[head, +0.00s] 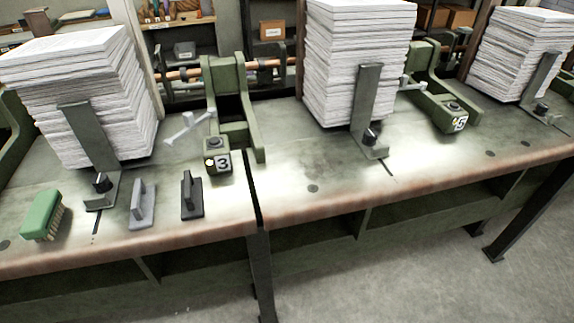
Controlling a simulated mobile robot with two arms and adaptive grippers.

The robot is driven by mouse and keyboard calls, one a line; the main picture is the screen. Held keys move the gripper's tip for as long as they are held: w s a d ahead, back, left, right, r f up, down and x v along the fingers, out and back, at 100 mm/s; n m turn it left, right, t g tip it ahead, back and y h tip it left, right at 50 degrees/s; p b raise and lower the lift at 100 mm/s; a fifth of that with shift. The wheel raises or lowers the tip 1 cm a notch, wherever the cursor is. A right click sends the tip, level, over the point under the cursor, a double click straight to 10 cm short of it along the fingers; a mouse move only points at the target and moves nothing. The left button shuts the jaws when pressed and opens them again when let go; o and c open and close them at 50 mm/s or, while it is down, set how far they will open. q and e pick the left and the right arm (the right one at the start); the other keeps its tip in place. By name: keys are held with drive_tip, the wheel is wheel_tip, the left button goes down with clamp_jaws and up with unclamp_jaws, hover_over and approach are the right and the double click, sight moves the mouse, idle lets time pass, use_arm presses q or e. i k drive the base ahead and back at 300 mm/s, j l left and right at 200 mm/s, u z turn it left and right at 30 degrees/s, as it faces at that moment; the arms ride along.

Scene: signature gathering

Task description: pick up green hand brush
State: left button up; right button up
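The green hand brush (42,215) lies on the workbench (300,200) at the left, close to the front edge. Its green back faces up and its pale bristles show on the right side. Neither of my grippers is in the head view. Nothing touches the brush.
Right of the brush stand a metal bracket (92,150), a grey handled tool (142,205) and a dark handled tool (191,195). Tall paper stacks (80,95) and green clamps marked 3 (219,160) and 5 (456,120) stand behind. The bench front near the middle is clear.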

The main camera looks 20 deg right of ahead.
sight(41, 221)
drive_tip(key=i+l+u, duration=0.15)
drive_tip(key=u, duration=0.2)
drive_tip(key=l+u, duration=0.3)
drive_tip(key=i+l+u, duration=0.1)
drive_tip(key=l+u, duration=0.25)
drive_tip(key=l, duration=0.1)
